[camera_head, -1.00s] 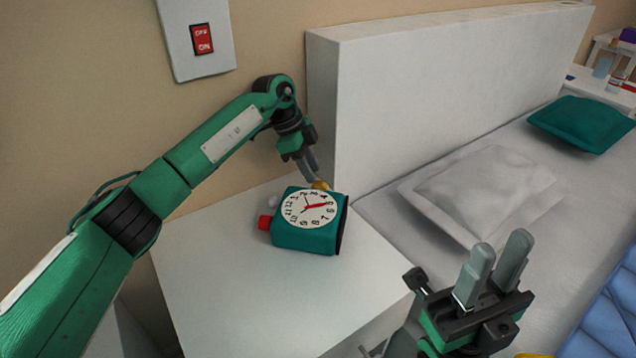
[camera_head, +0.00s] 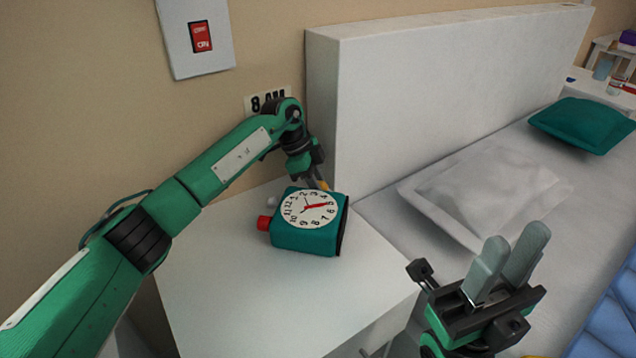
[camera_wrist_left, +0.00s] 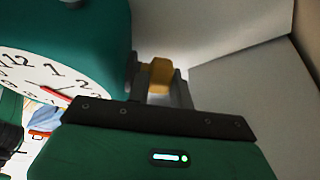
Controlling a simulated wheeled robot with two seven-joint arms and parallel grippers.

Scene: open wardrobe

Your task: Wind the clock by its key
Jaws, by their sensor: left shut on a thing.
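The clock (camera_head: 306,238) is a teal block with a white round face and a red hand. It sits on the white nightstand, face up towards me, with a red knob (camera_head: 264,222) on its left side. The yellow key (camera_head: 324,186) sticks out behind the clock and also shows in the left wrist view (camera_wrist_left: 159,75). My left gripper (camera_head: 318,184) reaches in from behind the clock and is shut on the key, with a finger on each side of it. My right gripper (camera_head: 507,262) is empty, its two fingers apart, in front of the bed.
The white nightstand (camera_head: 220,290) has clear room in front of the clock. The bed's headboard (camera_head: 400,100) stands close behind and to the right.

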